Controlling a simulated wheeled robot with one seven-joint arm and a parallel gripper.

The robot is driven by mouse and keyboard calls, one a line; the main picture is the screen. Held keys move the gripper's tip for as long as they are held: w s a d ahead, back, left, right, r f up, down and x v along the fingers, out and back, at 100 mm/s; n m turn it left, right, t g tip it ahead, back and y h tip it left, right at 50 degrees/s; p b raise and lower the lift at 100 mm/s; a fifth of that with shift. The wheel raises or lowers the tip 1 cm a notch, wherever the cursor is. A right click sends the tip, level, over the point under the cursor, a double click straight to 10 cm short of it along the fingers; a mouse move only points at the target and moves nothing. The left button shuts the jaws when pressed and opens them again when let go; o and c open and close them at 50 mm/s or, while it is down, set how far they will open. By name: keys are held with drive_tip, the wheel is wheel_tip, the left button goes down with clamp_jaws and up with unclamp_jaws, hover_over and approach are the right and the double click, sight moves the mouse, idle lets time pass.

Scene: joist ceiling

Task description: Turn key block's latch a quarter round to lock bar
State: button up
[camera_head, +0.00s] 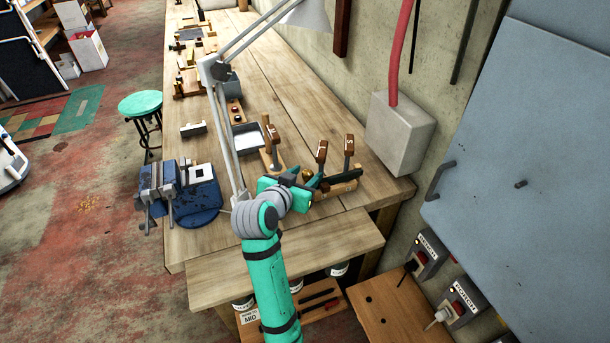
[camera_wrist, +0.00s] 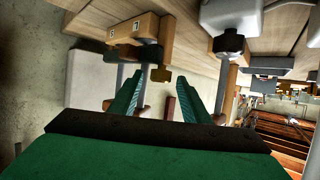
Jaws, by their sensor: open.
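My gripper (camera_head: 314,184) is over the near right end of the workbench, among wooden fixtures with upright brown handles. In the wrist view my gripper (camera_wrist: 163,78) is open, its two teal fingers apart. A small brass-coloured piece (camera_wrist: 160,76), which may be the latch, shows between the fingertips; I cannot tell whether they touch it. A wooden block (camera_wrist: 135,28) with number labels is beyond and left of it. A dark bar (camera_head: 346,177) lies on the wooden fixture right of my gripper in the head view. My arm and gripper hide part of the fixture.
Brown handles (camera_head: 321,151) stand close beside my gripper. A lamp (camera_head: 222,120) rises left of it, and a blue vise (camera_head: 180,185) sits on the left bench edge. A grey wall box (camera_head: 400,130) is to the right. Bare bench top (camera_head: 290,245) lies in front.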

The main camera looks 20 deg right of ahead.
drive_tip(key=shift+w+d, duration=0.1)
drive_tip(key=c, duration=1)
drive_tip(key=shift+w+a+m+g+h, duration=0.1)
drive_tip(key=shift+a+m+g+h, duration=0.05)
drive_tip(key=shift+m+g+h, duration=0.35)
drive_tip(key=shift+w+a+m+g+h, duration=0.1)
drive_tip(key=shift+m+g+h, duration=0.2)
drive_tip(key=shift+m+g, duration=0.25)
drive_tip(key=shift+c, duration=0.2)
drive_tip(key=shift+m+g+h, duration=0.7)
drive_tip(key=shift+m+g, duration=0.55)
drive_tip(key=shift+f, duration=0.1)
drive_tip(key=o, duration=1)
drive_tip(key=shift+o, duration=0.2)
drive_tip(key=v, duration=1)
drive_tip(key=shift+a, duration=0.35)
